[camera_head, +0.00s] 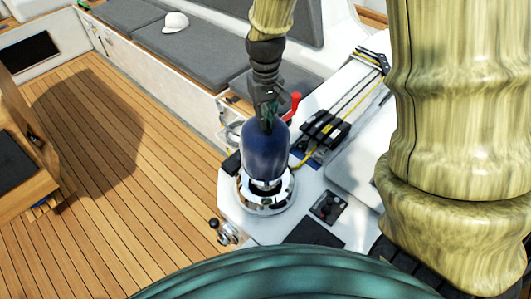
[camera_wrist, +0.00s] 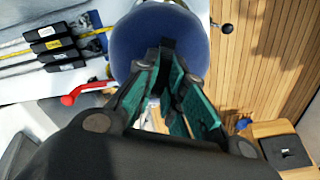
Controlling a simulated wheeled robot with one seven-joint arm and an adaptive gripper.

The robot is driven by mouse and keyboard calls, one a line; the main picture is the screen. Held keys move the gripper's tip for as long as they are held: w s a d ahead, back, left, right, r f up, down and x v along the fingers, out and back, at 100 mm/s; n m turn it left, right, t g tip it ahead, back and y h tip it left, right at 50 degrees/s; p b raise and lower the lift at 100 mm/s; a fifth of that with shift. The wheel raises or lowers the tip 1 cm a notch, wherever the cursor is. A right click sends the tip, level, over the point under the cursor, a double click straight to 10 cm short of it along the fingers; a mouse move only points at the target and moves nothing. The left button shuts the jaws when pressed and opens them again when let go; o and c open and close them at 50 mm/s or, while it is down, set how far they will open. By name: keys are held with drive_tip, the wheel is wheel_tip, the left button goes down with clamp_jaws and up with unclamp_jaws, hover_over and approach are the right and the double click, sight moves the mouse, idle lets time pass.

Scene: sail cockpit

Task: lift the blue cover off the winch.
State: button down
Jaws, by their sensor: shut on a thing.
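The blue cover (camera_head: 264,150) is in the head view, upright above the chrome winch (camera_head: 266,194). The winch's shiny base and part of its drum show below the cover's lower edge. My gripper (camera_head: 267,120) comes down from above and is shut on the top of the cover. In the wrist view the cover (camera_wrist: 150,38) fills the upper middle, with my gripper's fingers (camera_wrist: 167,55) closed on a dark tab at its near side. Whether the cover is fully clear of the winch's top is hidden inside it.
Black rope clutches (camera_head: 325,128) with yellow and grey lines stand right of the winch. A red handle (camera_head: 294,104) is close behind the cover. A small control panel (camera_head: 328,206) is at the front right. A white cap (camera_head: 175,22) lies on the grey seat. Wooden deck (camera_head: 110,150) is open at left.

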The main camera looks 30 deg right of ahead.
drive_tip(key=shift+r+p, duration=0.4)
drive_tip(key=shift+r, duration=0.3)
drive_tip(key=shift+r+p, duration=2)
drive_tip(key=shift+r, duration=0.15)
wheel_tip(320, 180, up, 2)
drive_tip(key=shift+r+p, duration=0.15)
drive_tip(key=shift+p, duration=0.9)
drive_tip(key=shift+r, duration=0.9)
drive_tip(key=shift+r, duration=2.1)
